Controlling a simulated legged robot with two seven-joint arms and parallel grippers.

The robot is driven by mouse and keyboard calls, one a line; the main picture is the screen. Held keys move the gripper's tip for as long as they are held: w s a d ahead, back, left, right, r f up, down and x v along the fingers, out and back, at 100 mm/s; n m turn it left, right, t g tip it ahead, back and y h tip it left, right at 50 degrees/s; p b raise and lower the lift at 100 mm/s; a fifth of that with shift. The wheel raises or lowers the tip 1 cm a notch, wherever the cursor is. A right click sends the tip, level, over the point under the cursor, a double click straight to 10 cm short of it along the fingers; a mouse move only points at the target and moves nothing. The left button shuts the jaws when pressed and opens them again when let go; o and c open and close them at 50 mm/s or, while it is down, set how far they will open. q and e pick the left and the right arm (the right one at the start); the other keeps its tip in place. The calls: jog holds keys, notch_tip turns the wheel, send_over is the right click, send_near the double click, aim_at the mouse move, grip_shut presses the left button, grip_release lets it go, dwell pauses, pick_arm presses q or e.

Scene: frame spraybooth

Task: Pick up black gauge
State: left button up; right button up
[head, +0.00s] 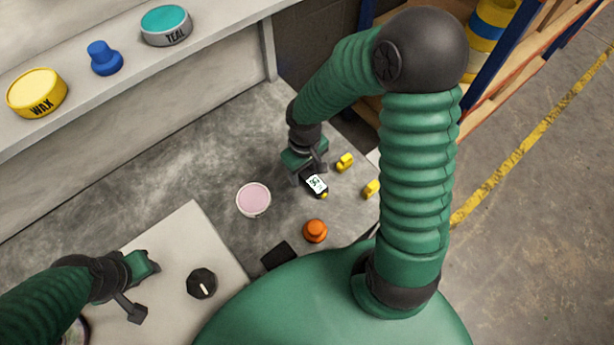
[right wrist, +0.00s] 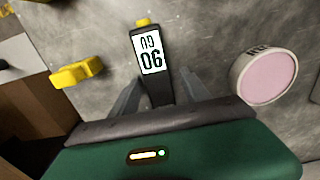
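The black gauge (head: 316,184) lies on the grey worktop, with a white display showing dark digits and a small yellow tip at one end. In the right wrist view the gauge (right wrist: 152,62) points away from my gripper, its near end between the two fingers. My right gripper (head: 308,172) is low over the gauge; in the wrist view its fingers (right wrist: 160,92) stand apart, one on each side, with gaps visible. My left gripper (head: 135,290) is over the pale board at lower left; its finger opening cannot be made out.
A pink-topped tin (head: 253,199) stands left of the gauge. Yellow pieces (head: 345,162) lie to its right, and an orange knob (head: 315,231) is nearer me. A black dial (head: 202,283) sits on the pale board (head: 190,232). A shelf (head: 215,25) holds tins and a blue knob.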

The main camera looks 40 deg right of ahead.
jog(key=shift+d, duration=0.1)
grip_shut()
